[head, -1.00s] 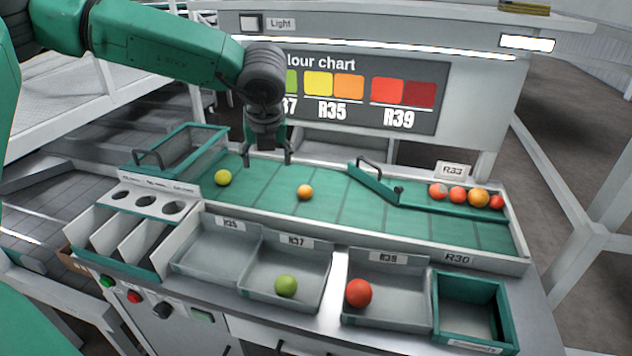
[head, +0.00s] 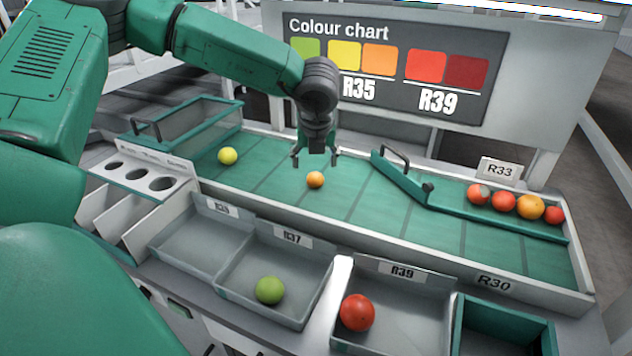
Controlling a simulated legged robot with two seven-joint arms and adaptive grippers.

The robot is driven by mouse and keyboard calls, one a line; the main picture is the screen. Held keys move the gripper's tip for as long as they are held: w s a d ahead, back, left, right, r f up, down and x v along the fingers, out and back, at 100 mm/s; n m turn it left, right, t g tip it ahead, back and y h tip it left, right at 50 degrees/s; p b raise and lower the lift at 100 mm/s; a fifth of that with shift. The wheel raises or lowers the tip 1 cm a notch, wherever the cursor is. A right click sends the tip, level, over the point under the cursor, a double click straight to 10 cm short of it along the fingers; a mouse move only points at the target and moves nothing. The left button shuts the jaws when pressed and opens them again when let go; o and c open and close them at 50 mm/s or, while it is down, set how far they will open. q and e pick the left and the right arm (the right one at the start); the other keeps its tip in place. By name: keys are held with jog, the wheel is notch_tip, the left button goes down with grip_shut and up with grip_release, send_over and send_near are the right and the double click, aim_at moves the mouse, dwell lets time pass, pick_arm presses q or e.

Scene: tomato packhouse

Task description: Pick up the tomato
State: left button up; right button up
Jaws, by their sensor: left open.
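Several tomatoes are in view. An orange tomato (head: 315,180) lies on the green sorting surface (head: 270,182), and a yellow-green tomato (head: 228,156) lies to its left. A green tomato (head: 270,290) is in the R37 tray (head: 312,300). A red tomato (head: 357,313) is in the R39 tray (head: 420,310). My left gripper (head: 316,159) points down with its fingers spread and empty. In the picture it is just above the orange tomato; the exact gap is hard to tell. My right gripper is not in view.
Several red and orange tomatoes, one of them an orange tomato (head: 530,207), sit behind the green divider (head: 400,180) at the right. The R35 tray (head: 190,243) is empty. A green-rimmed bin (head: 505,325) is at lower right. A colour chart (head: 395,75) stands behind.

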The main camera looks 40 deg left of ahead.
aim_at(317, 176)
pick_arm(q)
jog(key=shift+w+f, duration=0.3)
jog(key=shift+f, duration=0.55)
jog(key=x, duration=0.6)
jog(key=shift+s, duration=0.15)
jog(key=shift+d+r, duration=0.15)
jog(key=shift+d, duration=0.05)
jog(key=shift+c, duration=0.8)
jog(key=shift+d, duration=0.1)
jog(key=c, duration=0.8)
